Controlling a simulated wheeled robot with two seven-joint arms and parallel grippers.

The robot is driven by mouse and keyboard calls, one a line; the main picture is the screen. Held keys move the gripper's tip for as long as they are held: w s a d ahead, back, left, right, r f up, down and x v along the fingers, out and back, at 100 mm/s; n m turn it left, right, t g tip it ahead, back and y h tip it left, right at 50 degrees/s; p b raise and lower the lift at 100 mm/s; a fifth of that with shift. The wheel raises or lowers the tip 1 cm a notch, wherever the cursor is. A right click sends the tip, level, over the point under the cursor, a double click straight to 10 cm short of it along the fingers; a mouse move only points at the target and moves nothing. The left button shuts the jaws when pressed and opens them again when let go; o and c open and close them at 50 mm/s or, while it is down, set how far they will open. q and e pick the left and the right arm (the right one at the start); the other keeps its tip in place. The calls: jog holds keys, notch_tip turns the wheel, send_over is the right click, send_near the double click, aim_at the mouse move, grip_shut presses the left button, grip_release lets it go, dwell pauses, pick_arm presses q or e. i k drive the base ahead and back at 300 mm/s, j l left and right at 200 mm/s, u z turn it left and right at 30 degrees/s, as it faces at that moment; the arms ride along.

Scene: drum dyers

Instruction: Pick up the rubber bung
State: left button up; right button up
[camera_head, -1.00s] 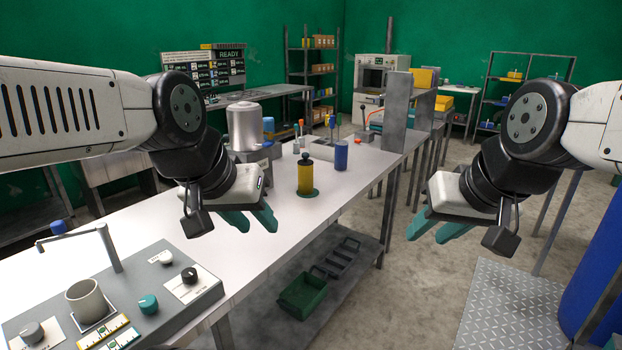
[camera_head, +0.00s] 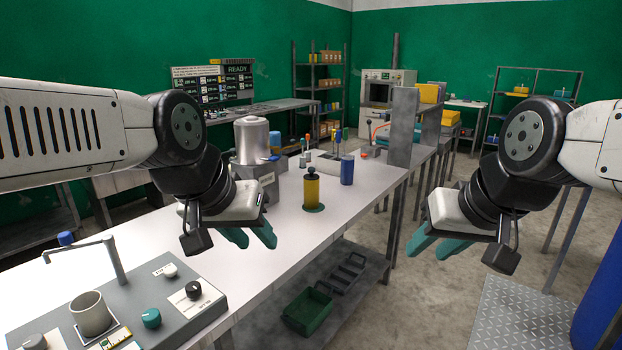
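I cannot pick out the rubber bung for certain. A yellow cylinder (camera_head: 312,191) with a dark top (camera_head: 311,171) stands upright on a green disc on the white bench; whether that top is a bung I cannot tell. A blue cylinder (camera_head: 347,170) stands behind it to the right. A small orange item (camera_head: 364,152) lies further back, too small to name. My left gripper (camera_head: 251,238) is open and empty, over the bench left of the yellow cylinder. My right gripper (camera_head: 434,244) is open and empty, off the bench's right side above the floor.
The white bench (camera_head: 285,235) is clear in front of the yellow cylinder. A metal canister (camera_head: 251,140) stands behind my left gripper. A control panel (camera_head: 190,314) with knobs and a grey cup (camera_head: 90,313) is at near left. A green crate (camera_head: 307,311) sits on the lower shelf.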

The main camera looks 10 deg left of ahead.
aim_at(311, 176)
jog(key=i+l+u, duration=0.1)
jog(key=u, duration=0.25)
jog(key=l+u, duration=0.1)
jog(key=u, duration=0.3)
jog(key=i+l+u, duration=0.1)
jog(key=u, duration=0.25)
jog(key=i+l+u, duration=0.3)
jog(key=l, duration=0.4)
jog(key=l+u, duration=0.25)
jog(key=l, duration=0.45)
jog(key=l+u, duration=0.3)
jog(key=l, duration=1.15)
jog(key=i+l, duration=0.1)
jog(key=l, duration=0.65)
jog(key=i+l+u, duration=0.15)
jog(key=l+u, duration=0.15)
jog(key=i+l+u, duration=0.1)
jog(key=l+u, duration=0.2)
jog(key=l, duration=0.25)
